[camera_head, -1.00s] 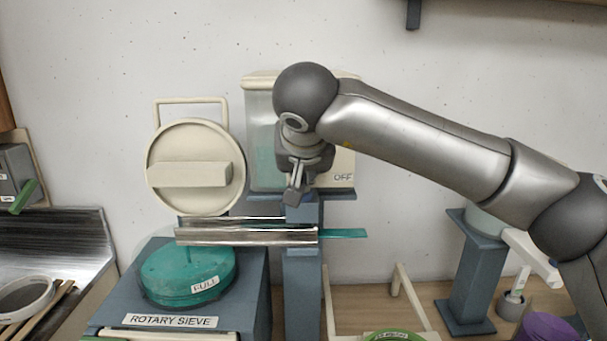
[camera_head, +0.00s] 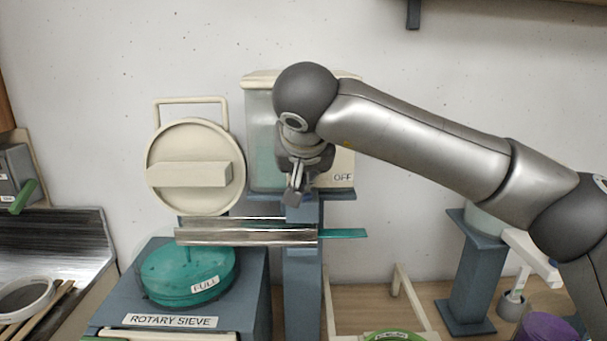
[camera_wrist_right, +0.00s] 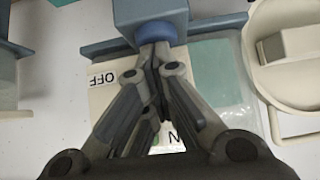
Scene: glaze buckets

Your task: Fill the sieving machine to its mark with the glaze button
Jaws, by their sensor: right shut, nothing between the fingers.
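The rotary sieve (camera_head: 180,321) stands at the lower left with a round clear bowl (camera_head: 188,276) that looks teal inside and carries a FULL label (camera_head: 205,284). The exact level against the label is hard to read. A metal trough (camera_head: 245,236) runs above the bowl, with teal at its right end. The glaze tank (camera_head: 262,140) stands behind my right arm, with an OFF label on its cream panel (camera_head: 342,165). My right gripper (camera_head: 292,198) is shut and empty in front of the tank. In the wrist view its fingertips (camera_wrist_right: 155,50) are at a blue round button (camera_wrist_right: 163,33), seemingly touching it.
A round cream lid (camera_head: 195,140) with a handle stands behind the sieve. At the left are a metal sink (camera_head: 60,245) and a round sieve (camera_head: 25,297). At the right are a blue stand (camera_head: 470,280) and a purple bucket (camera_head: 548,328). Wooden counter shows between.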

